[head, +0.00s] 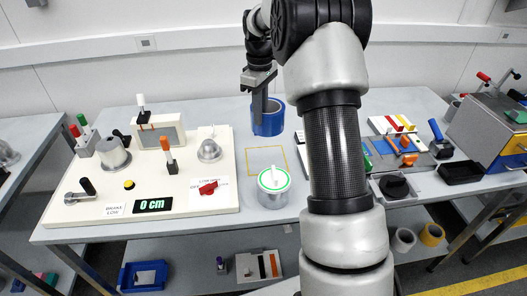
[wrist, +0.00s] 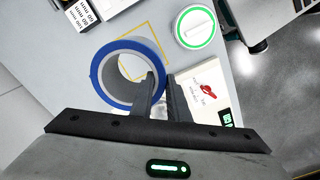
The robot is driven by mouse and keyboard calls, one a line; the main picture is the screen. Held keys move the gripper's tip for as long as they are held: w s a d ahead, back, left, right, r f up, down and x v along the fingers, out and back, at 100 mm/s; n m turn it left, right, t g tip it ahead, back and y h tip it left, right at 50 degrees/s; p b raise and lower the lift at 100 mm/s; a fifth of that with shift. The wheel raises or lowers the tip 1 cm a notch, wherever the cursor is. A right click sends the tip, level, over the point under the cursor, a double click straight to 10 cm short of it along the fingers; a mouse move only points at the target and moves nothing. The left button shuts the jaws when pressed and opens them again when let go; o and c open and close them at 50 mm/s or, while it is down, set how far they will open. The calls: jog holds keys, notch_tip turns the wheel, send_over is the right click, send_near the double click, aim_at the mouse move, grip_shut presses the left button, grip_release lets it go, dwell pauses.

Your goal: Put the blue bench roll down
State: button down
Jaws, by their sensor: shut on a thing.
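The blue bench roll (wrist: 100,75) is a wide ring with a blue outside and a pale inner core. My gripper (wrist: 162,82) is shut on the roll's wall, at the side nearest the fingers. In the head view the roll (head: 268,122) hangs below my gripper (head: 260,103) and appears to be above the table. A thin yellow rectangle (head: 249,163) is marked on the tabletop in front of it; in the wrist view the roll covers part of this outline (wrist: 157,37). My arm hides some of the table to the right.
A round canister with a green-ringed lid (head: 273,181) stands just in front of the outline. A cream panel (head: 225,150) with knobs and a "0 cm" display lies to the left. Several tools and a black tray (head: 461,172) are at right. The outlined area looks bare.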

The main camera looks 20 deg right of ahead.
jog(key=shift+s+f+b, duration=0.1)
jog(key=shift+f+b, duration=1.4)
jog(key=shift+f, duration=7)
jog(key=c, duration=2.1)
grip_release()
jog(key=shift+f, duration=0.2)
jog(key=o, duration=0.4)
jog(key=shift+s, duration=0.1)
jog(key=shift+r, duration=0.15)
